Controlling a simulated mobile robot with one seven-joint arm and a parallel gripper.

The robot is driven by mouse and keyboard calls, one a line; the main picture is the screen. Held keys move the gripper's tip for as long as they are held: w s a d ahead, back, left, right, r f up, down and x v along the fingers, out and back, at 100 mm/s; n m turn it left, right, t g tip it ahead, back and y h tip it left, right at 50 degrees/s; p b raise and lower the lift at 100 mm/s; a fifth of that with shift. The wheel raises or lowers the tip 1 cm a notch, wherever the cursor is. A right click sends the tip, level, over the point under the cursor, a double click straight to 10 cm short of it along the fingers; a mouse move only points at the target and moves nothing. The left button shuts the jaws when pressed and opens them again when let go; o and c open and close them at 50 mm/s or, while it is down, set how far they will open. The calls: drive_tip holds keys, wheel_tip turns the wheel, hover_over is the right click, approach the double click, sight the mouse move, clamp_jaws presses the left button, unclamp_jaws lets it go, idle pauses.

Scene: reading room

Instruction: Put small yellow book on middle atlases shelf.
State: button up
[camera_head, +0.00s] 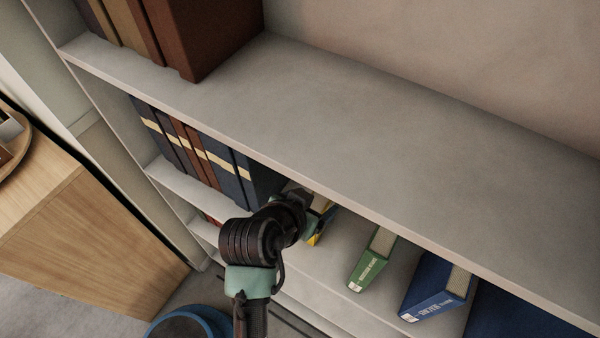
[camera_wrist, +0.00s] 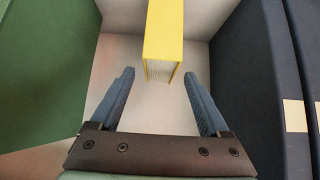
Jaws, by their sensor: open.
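The small yellow book (camera_wrist: 164,35) stands upright on a shelf (camera_wrist: 150,113) in the wrist view, its spine upward in the picture and its page edges toward me. In the head view a bit of the yellow book (camera_head: 317,236) shows beside my gripper (camera_head: 308,212), which hides most of it. My gripper (camera_wrist: 157,90) is open, its two dark blue fingers apart. The book lies ahead of the fingertips and between their lines, with clear gaps on both sides. No finger visibly touches it. No shelf label is readable, so I cannot tell which shelf holds atlases.
Dark banded volumes (camera_head: 200,153) stand left of my gripper, close by. A green book (camera_head: 373,262) and a blue book (camera_head: 437,287) stand to the right. The shelf above (camera_head: 370,140) is largely bare, with brown volumes (camera_head: 205,35) at its left. A wooden cabinet (camera_head: 95,240) stands left.

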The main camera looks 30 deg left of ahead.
drive_tip(key=v, duration=0.9)
